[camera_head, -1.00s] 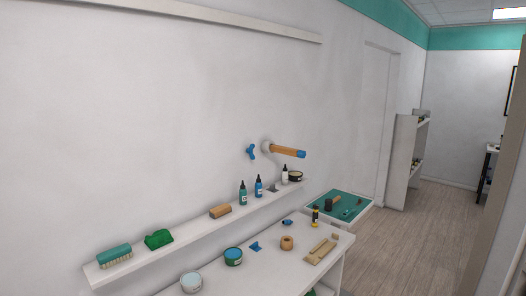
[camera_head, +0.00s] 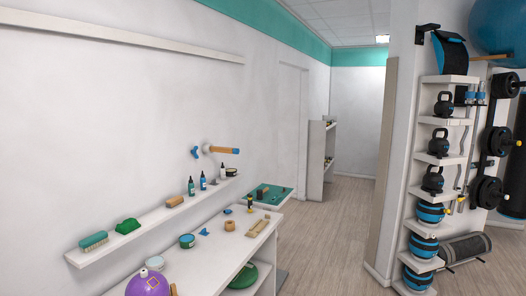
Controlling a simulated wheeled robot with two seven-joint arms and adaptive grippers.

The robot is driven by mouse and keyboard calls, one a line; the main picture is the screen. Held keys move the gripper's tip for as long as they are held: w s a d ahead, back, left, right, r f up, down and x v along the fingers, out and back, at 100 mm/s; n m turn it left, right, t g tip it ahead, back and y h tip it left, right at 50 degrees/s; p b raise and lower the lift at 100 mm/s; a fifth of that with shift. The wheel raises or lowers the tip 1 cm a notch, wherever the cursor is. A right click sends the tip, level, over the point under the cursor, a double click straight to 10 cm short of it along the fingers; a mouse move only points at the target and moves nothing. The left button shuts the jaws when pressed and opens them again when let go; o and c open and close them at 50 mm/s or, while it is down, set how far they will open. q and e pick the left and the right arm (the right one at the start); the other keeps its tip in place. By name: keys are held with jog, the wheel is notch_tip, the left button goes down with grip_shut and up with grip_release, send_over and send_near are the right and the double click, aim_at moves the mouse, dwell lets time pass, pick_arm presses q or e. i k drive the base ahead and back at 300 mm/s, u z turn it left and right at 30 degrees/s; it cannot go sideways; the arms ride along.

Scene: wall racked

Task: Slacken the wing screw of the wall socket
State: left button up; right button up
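The wall socket (camera_head: 207,148) is a pale round fitting on the white wall above the narrow shelf. A wooden rod with a blue end (camera_head: 225,150) sticks out of it to the right. A blue wing-shaped piece (camera_head: 195,152), which looks like the wing screw, shows just left of the socket. At this size I cannot tell how tight it is. Neither of my grippers is in view.
A narrow wall shelf (camera_head: 150,226) holds a brush, bottles and tins. Below it a white bench (camera_head: 205,262) carries tins, a tape roll and a purple ball. A teal-topped table (camera_head: 268,194) stands beyond. A rack of kettlebells (camera_head: 441,172) is at right. The wooden floor (camera_head: 335,235) between is open.

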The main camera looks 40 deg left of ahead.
aim_at(194, 151)
jog(key=z, duration=0.1)
jog(key=i, duration=0.65)
jog(key=u, duration=0.6)
jog(key=i, duration=1.45)
jog(key=u, duration=0.8)
